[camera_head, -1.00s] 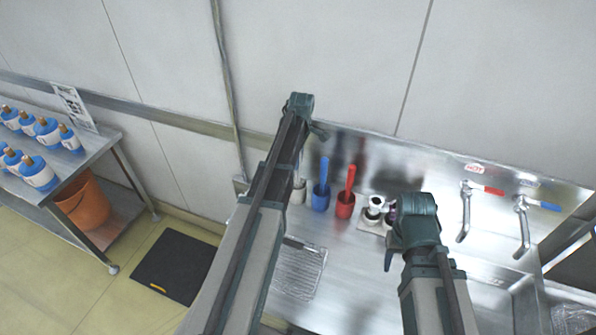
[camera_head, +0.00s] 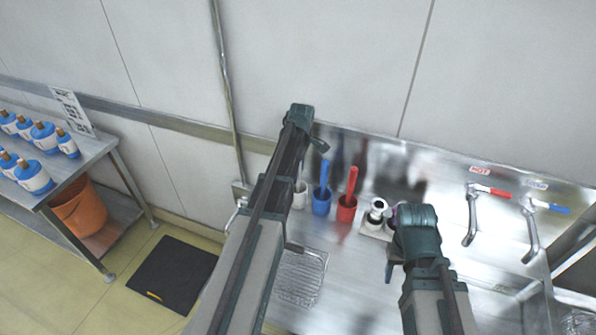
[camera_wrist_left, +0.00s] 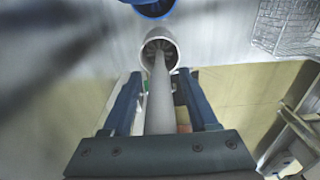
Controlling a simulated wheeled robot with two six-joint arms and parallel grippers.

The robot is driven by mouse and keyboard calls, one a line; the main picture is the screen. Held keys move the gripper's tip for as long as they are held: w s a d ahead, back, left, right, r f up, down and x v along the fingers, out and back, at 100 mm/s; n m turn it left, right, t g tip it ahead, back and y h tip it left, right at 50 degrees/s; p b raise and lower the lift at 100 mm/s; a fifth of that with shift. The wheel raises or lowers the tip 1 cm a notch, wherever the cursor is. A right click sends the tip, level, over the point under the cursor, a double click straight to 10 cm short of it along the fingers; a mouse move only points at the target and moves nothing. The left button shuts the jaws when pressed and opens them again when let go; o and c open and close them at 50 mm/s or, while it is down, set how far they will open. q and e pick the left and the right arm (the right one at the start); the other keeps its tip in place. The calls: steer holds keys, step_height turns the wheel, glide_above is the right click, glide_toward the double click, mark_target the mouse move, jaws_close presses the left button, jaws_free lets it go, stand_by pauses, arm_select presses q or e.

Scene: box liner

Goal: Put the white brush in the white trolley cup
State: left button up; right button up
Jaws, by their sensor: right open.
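The white cup (camera_head: 300,198) stands on the steel counter by the wall, partly hidden by my left arm. In the left wrist view the cup's round rim (camera_wrist_left: 174,48) shows, with the head of the white brush inside its mouth. The brush's pale handle (camera_wrist_left: 160,100) runs from the cup toward the camera, between the fingers of my left gripper (camera_wrist_left: 158,82). A gap shows on both sides of the handle, so this gripper is open around it. In the head view my left gripper (camera_head: 318,143) is above the cup. My right gripper (camera_head: 390,268) is open over the counter.
A blue cup (camera_head: 321,205) with a blue brush and a red cup (camera_head: 346,213) with a red brush stand right of the white cup. A wire rack (camera_head: 303,275) lies in front. Taps (camera_head: 472,215) are at the right. Small white items (camera_head: 376,212) stand behind my right gripper.

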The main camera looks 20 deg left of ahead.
arm_select(q)
steer(key=r+p, duration=1.2)
steer(key=shift+d+r, duration=0.15)
steer(key=shift+d, duration=0.15)
steer(key=s+d+m, duration=2.2)
steer(key=s+d, duration=0.1)
steer(key=d, duration=0.2)
steer(key=shift+s+d+y, duration=0.3)
steer(key=shift+s, duration=0.05)
arm_select(e)
step_height(320, 180, up, 12)
arm_select(q)
step_height(320, 180, down, 19)
steer(key=b, duration=1.9)
arm_select(e)
step_height(320, 180, down, 19)
steer(key=shift+r, duration=0.1)
arm_select(q)
steer(key=shift+r, duration=0.1)
arm_select(e)
steer(key=shift+r, duration=0.1)
arm_select(q)
steer(key=shift+w, duration=0.1)
arm_select(e)
steer(key=shift+w, duration=0.1)
